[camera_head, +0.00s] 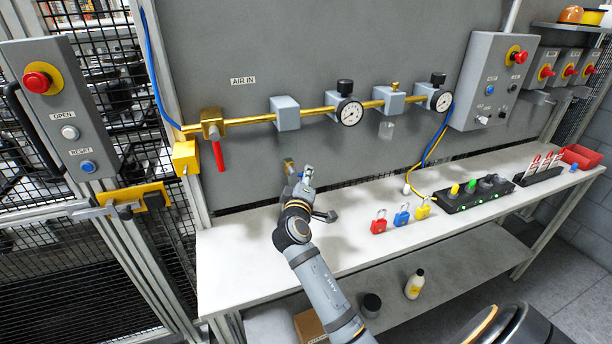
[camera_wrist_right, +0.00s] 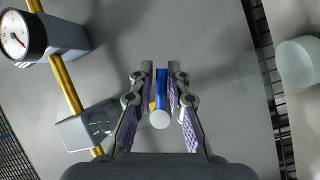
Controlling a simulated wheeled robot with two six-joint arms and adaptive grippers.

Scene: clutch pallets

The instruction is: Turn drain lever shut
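The drain lever shows in the right wrist view as a blue bar (camera_wrist_right: 161,85) with a pale round end, with a bit of brass beside it. In the head view a brass fitting (camera_head: 289,166) on the grey panel sits right at my right gripper (camera_head: 304,178); the lever itself is mostly hidden there by the gripper. In the right wrist view my right gripper (camera_wrist_right: 161,68) has its two fingers close together on either side of the blue bar, closed on it. My left gripper is not in view.
A brass pipe (camera_head: 257,119) with gauges and a red-handled valve (camera_head: 218,154) runs above the gripper. The white bench (camera_head: 245,250) below holds red, blue and yellow padlocks (camera_head: 402,216) to the right. A control box (camera_head: 489,82) hangs on the panel.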

